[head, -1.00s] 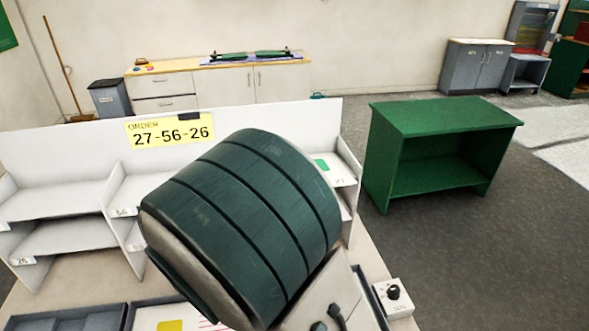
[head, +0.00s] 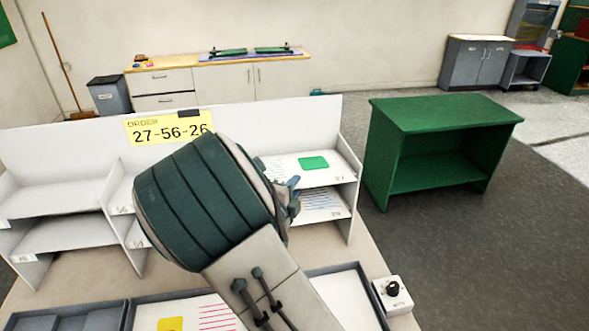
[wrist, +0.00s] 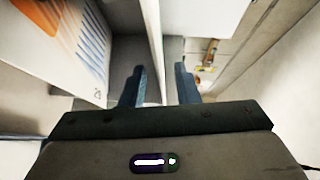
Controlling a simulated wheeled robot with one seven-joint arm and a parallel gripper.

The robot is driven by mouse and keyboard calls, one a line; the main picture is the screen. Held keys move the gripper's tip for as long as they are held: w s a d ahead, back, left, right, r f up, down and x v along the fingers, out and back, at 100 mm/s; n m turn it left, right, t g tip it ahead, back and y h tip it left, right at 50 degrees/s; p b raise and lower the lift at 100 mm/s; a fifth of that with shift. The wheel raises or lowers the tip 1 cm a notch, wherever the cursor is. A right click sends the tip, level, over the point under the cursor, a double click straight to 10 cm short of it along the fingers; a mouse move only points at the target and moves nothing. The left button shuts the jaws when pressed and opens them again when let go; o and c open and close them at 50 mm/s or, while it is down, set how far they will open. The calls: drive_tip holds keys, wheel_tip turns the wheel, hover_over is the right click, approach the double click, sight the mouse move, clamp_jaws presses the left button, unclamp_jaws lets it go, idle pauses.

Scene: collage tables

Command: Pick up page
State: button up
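A white page with a green square (head: 313,163) lies on the upper right shelf, by a label that looks like 27. Another page with blue lines (head: 322,202) lies on the shelf below it. My gripper (head: 292,190) is in front of these shelves, partly hidden by my wrist. In the wrist view my gripper (wrist: 159,88) is open, its two fingers apart with no page between them. A pale upright panel edge shows beyond the gap. A page with an orange patch and blue lines (wrist: 92,45) lies to the left of the fingers.
A yellow order card (head: 155,129) reading 27-56-26 is on the white shelf unit (head: 60,150). Trays (head: 75,318) line the front; one holds a page with a yellow square and red lines (head: 215,315). A knob box (head: 393,295) sits at right. A green table (head: 440,115) stands beyond.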

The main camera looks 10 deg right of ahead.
drive_tip(key=shift+w+d, duration=0.15)
drive_tip(key=shift+w, duration=0.05)
clamp_jaws()
drive_tip(key=shift+r, duration=0.1)
